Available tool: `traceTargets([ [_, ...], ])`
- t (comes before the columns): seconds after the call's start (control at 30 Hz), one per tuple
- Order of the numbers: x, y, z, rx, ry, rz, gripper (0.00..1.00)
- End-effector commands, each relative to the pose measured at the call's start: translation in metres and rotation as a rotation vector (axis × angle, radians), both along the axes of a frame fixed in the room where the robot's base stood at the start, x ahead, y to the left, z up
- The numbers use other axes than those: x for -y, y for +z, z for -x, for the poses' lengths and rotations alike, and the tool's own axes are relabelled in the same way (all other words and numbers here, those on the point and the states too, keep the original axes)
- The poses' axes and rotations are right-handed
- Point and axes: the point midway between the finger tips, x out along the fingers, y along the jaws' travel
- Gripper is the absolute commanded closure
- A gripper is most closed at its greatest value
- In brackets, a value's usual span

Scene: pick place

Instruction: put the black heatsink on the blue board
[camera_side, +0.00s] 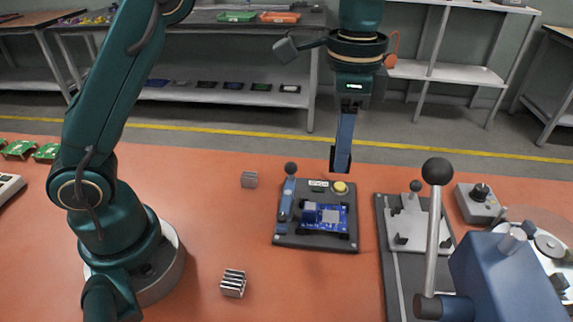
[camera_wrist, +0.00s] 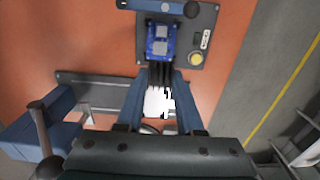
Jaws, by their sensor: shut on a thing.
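The blue board (camera_side: 338,222) lies in a dark fixture (camera_side: 290,240) on the orange table and also shows in the wrist view (camera_wrist: 162,32). It carries pale square parts. My gripper (camera_side: 341,165) is above the table, behind and slightly right of the board in the side view. In the wrist view my gripper (camera_wrist: 161,84) is shut on the black heatsink (camera_wrist: 161,73), whose dark fins show between the fingertips. In the side view it is a small dark shape at the finger ends, apart from the board.
The fixture has a blue lever (camera_side: 287,198) and a yellow button (camera_side: 340,187). A press with a tall lever (camera_side: 435,225) stands at right.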

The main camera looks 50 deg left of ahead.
Motion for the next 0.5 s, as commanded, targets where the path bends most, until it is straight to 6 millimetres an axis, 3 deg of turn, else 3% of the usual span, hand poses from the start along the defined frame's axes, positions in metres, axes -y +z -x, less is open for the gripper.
traceTargets([
  [0.17, 0.000, -0.019, 0.000, -0.002, 0.000, -0.001, 1.00],
  [0.5, 0.000, -0.037, 0.000, -0.001, 0.000, -0.001, 1.00],
])
